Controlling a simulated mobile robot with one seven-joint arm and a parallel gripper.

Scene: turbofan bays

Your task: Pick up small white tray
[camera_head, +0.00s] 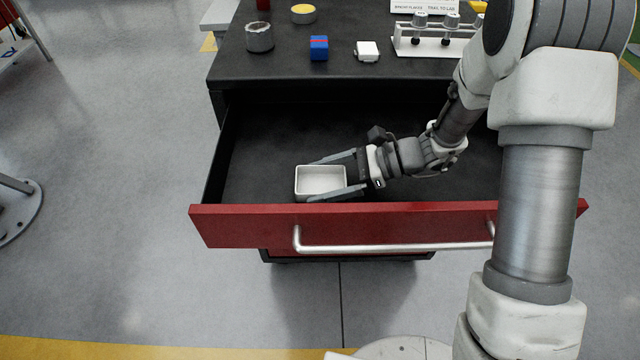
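The small white tray (320,193) is a shallow rectangular dish inside the open drawer (262,170), close behind the red drawer front. My gripper (325,180) reaches into the drawer from the right. Its two fingers are spread, one along the far side of the tray and one along the near side. The tray lies between the fingertips and looks empty. I cannot tell whether the fingers touch its sides.
The red drawer front (400,222) has a metal handle (390,248). On the black cabinet top (235,75) stand a grey cylinder (259,37), a blue block (319,48), a small white block (367,51), a yellow-topped round part (303,14) and a white rack (425,48). The drawer's left side is clear.

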